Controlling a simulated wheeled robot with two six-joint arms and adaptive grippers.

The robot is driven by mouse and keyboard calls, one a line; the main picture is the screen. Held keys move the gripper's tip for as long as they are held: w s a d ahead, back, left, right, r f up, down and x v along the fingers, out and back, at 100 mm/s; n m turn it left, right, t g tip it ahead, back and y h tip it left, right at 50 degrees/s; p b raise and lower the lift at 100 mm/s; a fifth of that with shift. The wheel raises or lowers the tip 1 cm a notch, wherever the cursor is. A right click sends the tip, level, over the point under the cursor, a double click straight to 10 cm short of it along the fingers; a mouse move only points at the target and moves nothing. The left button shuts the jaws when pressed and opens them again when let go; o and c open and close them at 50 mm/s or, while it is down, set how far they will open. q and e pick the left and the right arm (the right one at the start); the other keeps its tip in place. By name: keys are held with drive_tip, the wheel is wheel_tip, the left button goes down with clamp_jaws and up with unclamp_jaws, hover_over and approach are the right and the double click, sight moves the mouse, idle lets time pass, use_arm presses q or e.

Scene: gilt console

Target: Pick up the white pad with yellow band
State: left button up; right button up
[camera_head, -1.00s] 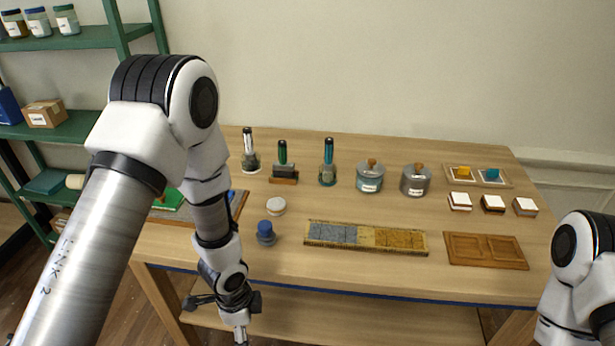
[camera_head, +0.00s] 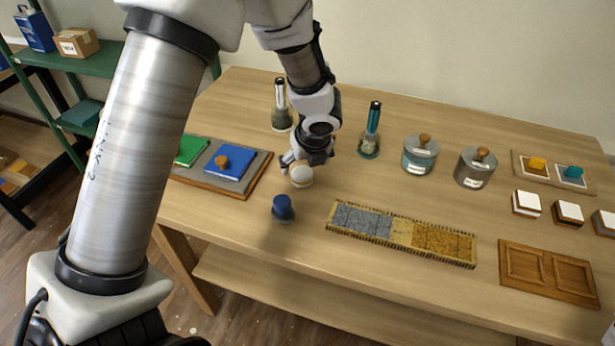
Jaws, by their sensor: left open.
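A round white pad (camera_head: 301,176) sits on the table left of centre; I cannot make out a yellow band on it at this size. My left gripper (camera_head: 302,163) is open, pointing down right at the pad, with its fingers just behind and beside it. I cannot tell whether they touch the pad. My left arm hides part of the table behind. My right gripper is out of view.
A blue knobbed stamp (camera_head: 283,208) stands just in front of the pad. A tray (camera_head: 238,186) with green and blue plates lies left. Bottles and lidded jars (camera_head: 419,153) stand behind and right.

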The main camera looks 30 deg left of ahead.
sight(302, 172)
use_arm(q)
drive_tip(key=b+x, duration=0.1)
drive_tip(key=x, duration=0.5)
drive_tip(key=shift+a, duration=0.1)
drive_tip(key=shift+r, duration=0.15)
drive_tip(key=shift+c, duration=0.7)
drive_tip(key=shift+s, duration=0.1)
drive_tip(key=c, duration=0.9)
drive_tip(key=shift+r, duration=0.1)
wheel_tip(302, 172, up, 10)
drive_tip(key=p, duration=0.3)
drive_tip(key=shift+o, duration=0.6)
drive_tip(key=shift+c, duration=1)
